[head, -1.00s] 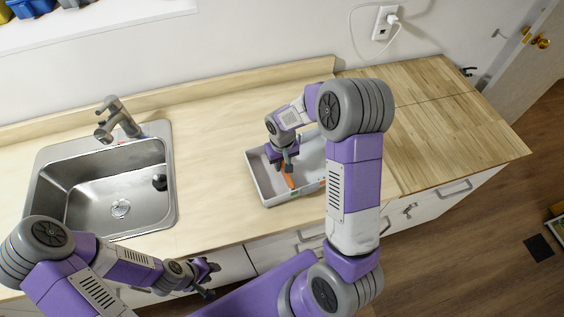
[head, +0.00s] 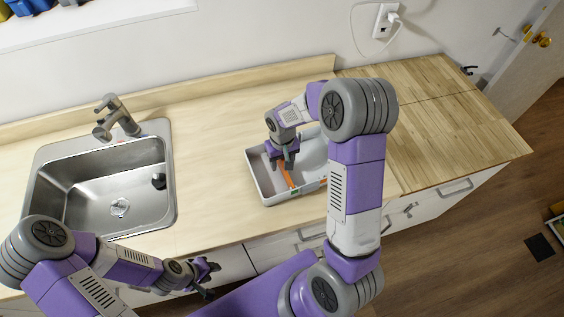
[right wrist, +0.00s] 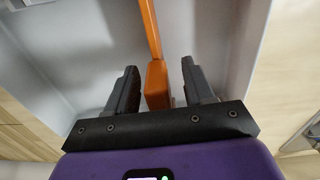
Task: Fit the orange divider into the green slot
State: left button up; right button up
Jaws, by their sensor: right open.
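The orange divider (head: 287,174) lies inside the white tray (head: 268,198) on the counter. It also shows in the right wrist view (right wrist: 151,35) as a long bar with a thicker block at its near end. My right gripper (head: 284,161) is open above the tray. In the right wrist view its fingers (right wrist: 158,72) stand on either side of the divider's block, with a gap on each side. The green slot (head: 295,192) shows as a small patch at the tray's front wall. My left gripper (head: 209,280) is open and empty in front of the counter.
A steel sink (head: 120,185) with a faucet (head: 116,118) is at the left. The counter (head: 215,140) between sink and tray is clear. A darker wood worktop (head: 450,130) to the right is bare. My right arm hides the tray's right end.

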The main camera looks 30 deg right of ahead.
notch_tip(320, 180, up, 6)
jog(key=shift+r, duration=0.15)
dwell(0.6)
